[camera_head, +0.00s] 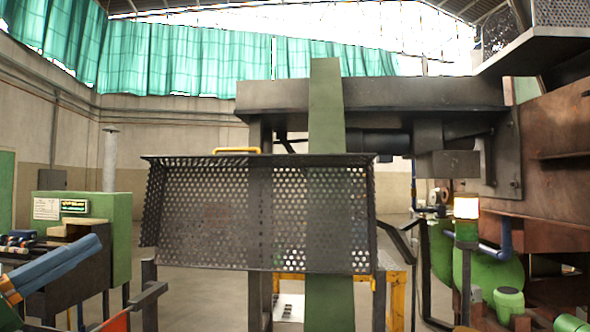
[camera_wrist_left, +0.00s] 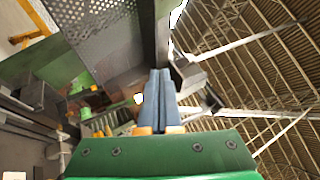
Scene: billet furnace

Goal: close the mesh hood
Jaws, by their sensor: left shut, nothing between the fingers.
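The mesh hood (camera_head: 215,215) is a dark perforated box-like cover with a solid rim, in the middle of the head view. A yellow handle (camera_head: 237,150) stands on its top edge. The hood's open or closed state is hard to tell. My left gripper (camera_head: 97,240) is at the lower left, its blue fingers together and empty, pointing up and right. In the head view it shows to the left of the hood, apart from it. In the left wrist view the fingers (camera_wrist_left: 158,73) are shut, with perforated mesh (camera_wrist_left: 102,28) at upper left. My right gripper is not in view.
A green upright beam (camera_head: 325,105) rises behind the hood. A green machine box (camera_head: 110,215) stands at the left. A lit signal lamp (camera_head: 466,208) and green tanks (camera_head: 495,272) stand at the right. A yellow frame (camera_head: 397,300) is below the hood.

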